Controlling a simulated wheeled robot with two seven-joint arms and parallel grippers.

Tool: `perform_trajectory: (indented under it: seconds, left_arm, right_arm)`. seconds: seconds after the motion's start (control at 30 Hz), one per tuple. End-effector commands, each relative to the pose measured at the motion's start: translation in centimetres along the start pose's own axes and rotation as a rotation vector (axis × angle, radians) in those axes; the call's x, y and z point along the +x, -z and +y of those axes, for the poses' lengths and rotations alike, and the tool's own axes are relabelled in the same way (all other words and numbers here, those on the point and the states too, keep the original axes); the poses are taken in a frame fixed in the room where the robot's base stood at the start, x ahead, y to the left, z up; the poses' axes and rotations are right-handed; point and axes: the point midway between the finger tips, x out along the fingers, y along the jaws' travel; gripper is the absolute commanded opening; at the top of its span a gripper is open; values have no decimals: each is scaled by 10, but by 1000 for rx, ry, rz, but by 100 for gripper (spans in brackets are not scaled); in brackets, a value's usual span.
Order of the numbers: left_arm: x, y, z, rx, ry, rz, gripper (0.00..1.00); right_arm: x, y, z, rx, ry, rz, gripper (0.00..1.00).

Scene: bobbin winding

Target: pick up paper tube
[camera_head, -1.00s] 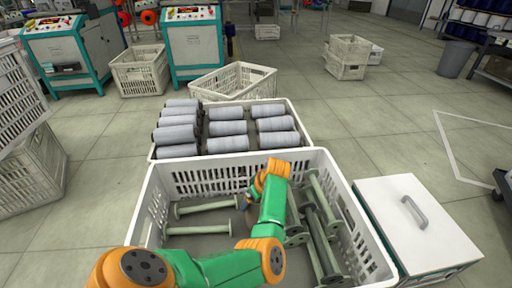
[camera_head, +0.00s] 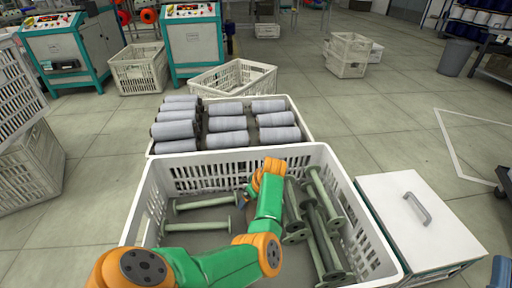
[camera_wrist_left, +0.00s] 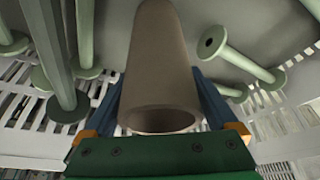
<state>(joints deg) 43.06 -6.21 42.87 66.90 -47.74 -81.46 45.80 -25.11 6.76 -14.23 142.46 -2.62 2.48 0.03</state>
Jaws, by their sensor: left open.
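In the left wrist view a plain grey-brown paper tube (camera_wrist_left: 160,80) lies between the two blue fingers of my left gripper (camera_wrist_left: 158,105), its hollow end facing the camera. The fingers stand open on either side of it. In the head view my left arm reaches down into the white crate (camera_head: 150,190), and the gripper (camera_head: 243,202) is mostly hidden behind it. I cannot make out the tube there.
Several green flanged spools (camera_head: 318,230) lie in the crate around the left gripper; some show in the wrist view (camera_wrist_left: 235,58). Behind is a crate of grey wound bobbins (camera_head: 227,138). A white lidded box (camera_head: 410,225) stands at right.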

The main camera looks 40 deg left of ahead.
Motion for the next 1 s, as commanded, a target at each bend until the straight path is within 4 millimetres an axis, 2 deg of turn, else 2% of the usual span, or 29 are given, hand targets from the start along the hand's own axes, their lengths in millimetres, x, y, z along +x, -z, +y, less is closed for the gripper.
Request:
perform_trajectory:
  seconds: [0.07, 0.3, 0.53, 0.67, 0.77, 0.87, 1.0]
  left_arm:
    - [0, 0, 0, 0, 0, 0, 92]
    - [0, 0, 0, 0, 0, 0, 27]
    - [0, 0, 0, 0, 0, 1, 26]
    - [-4, 2, 0, 0, 0, 1, 26]
    - [-9, 4, 0, 0, -1, 2, 26]
    - [-16, 7, 0, 0, -1, 2, 26]
    - [-27, 12, 0, 0, -1, 2, 26]
  right_arm:
    - [0, 0, 0, 0, 0, -1, 0]
    - [0, 0, 0, 0, 0, -2, 0]
    - [0, -1, 0, 0, -1, -8, 0]
    - [0, -10, 1, 0, -4, -60, 0]
    - [-2, -28, 4, 0, -9, -157, 0]
    - [-8, -54, 7, 0, -17, -304, 0]
    - [-29, -94, 11, 4, -30, -546, 0]
